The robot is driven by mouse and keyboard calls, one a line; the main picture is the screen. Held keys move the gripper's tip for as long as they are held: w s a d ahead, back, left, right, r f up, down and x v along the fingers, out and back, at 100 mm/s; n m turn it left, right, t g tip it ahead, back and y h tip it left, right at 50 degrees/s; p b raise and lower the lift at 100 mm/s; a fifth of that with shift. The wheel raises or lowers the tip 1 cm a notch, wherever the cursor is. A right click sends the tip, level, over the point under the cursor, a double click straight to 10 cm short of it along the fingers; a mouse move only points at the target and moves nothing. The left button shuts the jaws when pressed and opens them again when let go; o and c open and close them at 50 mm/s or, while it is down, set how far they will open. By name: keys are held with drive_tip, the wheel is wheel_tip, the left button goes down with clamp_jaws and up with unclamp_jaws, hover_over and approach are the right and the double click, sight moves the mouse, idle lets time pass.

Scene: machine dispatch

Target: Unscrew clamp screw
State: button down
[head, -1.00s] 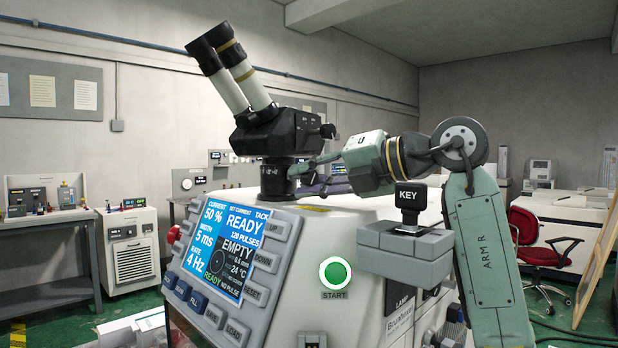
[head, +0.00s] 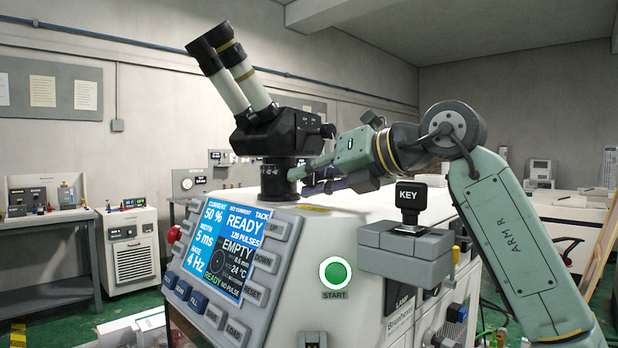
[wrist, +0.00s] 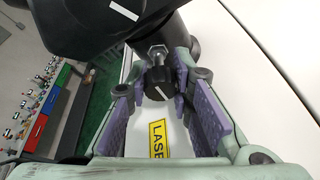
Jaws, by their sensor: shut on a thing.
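The clamp screw has a black knob (wrist: 158,86) with a white line and a bright metal shank. In the wrist view it sits between my gripper's purple-padded fingers, below the dark microscope body. My gripper (wrist: 161,76) is shut on the knob. In the head view my gripper (head: 298,178) reaches in from the right at the base of the microscope (head: 268,140). The knob is hidden there behind the fingers and microscope column.
The white machine (head: 330,225) has a lit screen (head: 228,250), a green START button (head: 336,271) and a KEY switch (head: 411,197) under my arm. A yellow LASER label (wrist: 158,138) lies below the fingers. Its white top is clear to the right.

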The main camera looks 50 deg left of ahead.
drive_tip(key=n+t, duration=0.1)
drive_tip(key=n, duration=0.2)
drive_tip(key=shift+t, duration=0.4)
drive_tip(key=shift+n+t+b, duration=0.35)
drive_tip(key=shift+n+t, duration=0.35)
drive_tip(key=shift+n, duration=0.9)
drive_tip(key=c, duration=1.7)
unclamp_jaws()
drive_tip(key=v, duration=1.2)
drive_tip(key=shift+d+f, duration=0.1)
drive_tip(key=shift+f, duration=0.15)
